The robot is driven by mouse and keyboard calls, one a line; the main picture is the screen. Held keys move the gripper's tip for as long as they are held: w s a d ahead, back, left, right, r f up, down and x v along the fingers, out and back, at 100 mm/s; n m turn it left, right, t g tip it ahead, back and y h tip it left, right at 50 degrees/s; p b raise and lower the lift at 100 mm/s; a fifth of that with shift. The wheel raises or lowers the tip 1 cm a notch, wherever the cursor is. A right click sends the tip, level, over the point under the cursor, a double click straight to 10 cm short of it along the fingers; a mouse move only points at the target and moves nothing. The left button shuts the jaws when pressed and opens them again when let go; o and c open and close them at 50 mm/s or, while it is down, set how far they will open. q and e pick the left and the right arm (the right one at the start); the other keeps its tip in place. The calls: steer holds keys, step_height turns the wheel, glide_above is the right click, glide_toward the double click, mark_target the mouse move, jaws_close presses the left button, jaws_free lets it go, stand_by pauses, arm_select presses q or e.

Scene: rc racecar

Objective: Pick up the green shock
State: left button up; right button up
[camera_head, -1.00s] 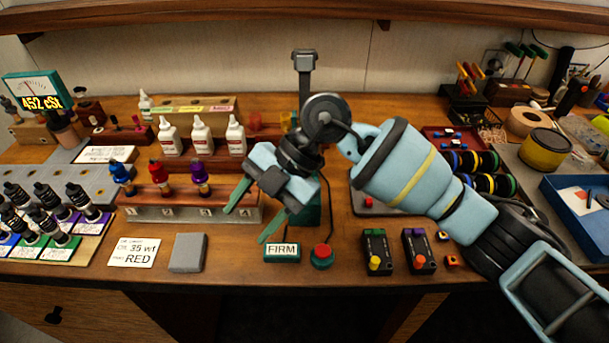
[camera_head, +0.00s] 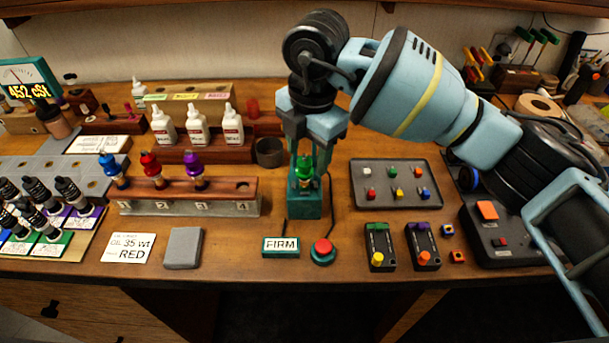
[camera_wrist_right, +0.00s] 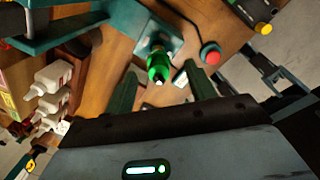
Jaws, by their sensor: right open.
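The green shock (camera_head: 305,168) stands upright at the teal test stand (camera_head: 305,203) in the middle of the bench. My right gripper (camera_head: 308,160) points down from above at the stand, its fingers around the shock's upper part. In the right wrist view the green shock (camera_wrist_right: 159,68) lies ahead of and between the two open teal fingers (camera_wrist_right: 160,92). The fingers are apart, and I see no contact with the shock. My left gripper is not in view.
A rack (camera_head: 240,205) left of the stand holds blue, red and purple shocks; its slot 4 is empty. A FIRM sign (camera_head: 281,246) and a red button (camera_head: 322,250) sit in front of the stand. White bottles (camera_head: 196,124) stand behind. A grey tray (camera_head: 362,200) lies to the right.

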mark_target(305, 169)
steer(key=shift+w+a+f, duration=0.1)
steer(key=shift+w+f, duration=0.05)
steer(key=shift+f, duration=1.15)
steer(key=shift+w+a+f, duration=0.1)
steer(key=shift+f, duration=1.2)
steer(key=c, duration=1.1)
